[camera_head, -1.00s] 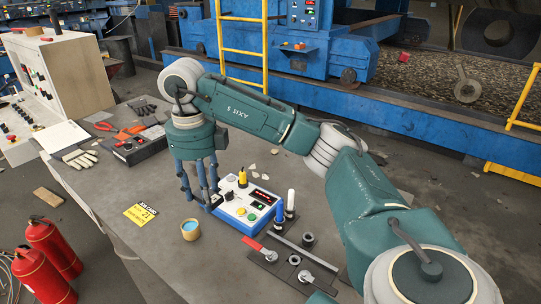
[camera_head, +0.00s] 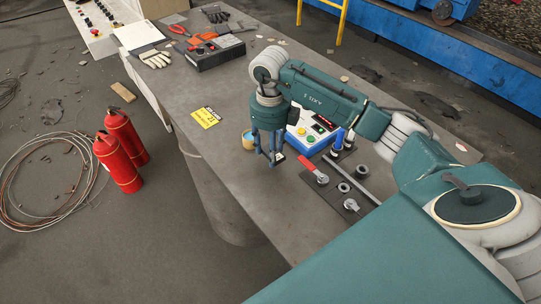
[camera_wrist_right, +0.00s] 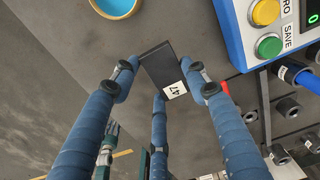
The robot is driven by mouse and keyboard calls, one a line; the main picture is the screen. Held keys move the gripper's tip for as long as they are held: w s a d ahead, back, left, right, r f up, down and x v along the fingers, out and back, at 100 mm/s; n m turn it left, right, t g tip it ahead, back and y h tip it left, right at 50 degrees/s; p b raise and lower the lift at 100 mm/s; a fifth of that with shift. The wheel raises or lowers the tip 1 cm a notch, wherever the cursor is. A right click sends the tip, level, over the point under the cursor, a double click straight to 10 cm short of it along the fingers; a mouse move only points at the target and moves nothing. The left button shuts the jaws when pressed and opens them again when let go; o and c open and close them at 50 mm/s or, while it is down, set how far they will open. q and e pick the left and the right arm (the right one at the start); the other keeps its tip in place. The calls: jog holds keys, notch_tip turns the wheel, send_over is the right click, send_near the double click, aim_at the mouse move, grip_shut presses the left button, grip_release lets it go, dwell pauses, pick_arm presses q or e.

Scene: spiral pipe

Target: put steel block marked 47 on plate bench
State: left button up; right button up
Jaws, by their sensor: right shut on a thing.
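The steel block (camera_wrist_right: 160,68) is a dark, flat-sided piece with a white label reading 47. In the right wrist view it sits between the fingertips of my right gripper (camera_wrist_right: 166,78), which is shut on it. In the head view my right gripper (camera_head: 272,160) points down over the grey bench (camera_head: 225,150), in front of the blue control box. Only a small light patch of the block (camera_head: 280,158) shows there between the fingers. I cannot tell whether the block touches the bench. My left gripper does not show in the head view.
A cup with blue contents (camera_head: 247,138) stands left of the gripper; the blue control box (camera_head: 318,138) is behind it. A red-handled valve (camera_head: 314,172) and fittings lie to the right. A yellow card (camera_head: 206,117) lies left. Fire extinguishers (camera_head: 118,165) stand on the floor.

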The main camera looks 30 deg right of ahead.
notch_tip(320, 180, down, 3)
jog(key=shift+f+p, duration=0.15)
jog(key=shift+p, duration=0.2)
jog(key=shift+f, duration=0.15)
jog(key=o, duration=1.5)
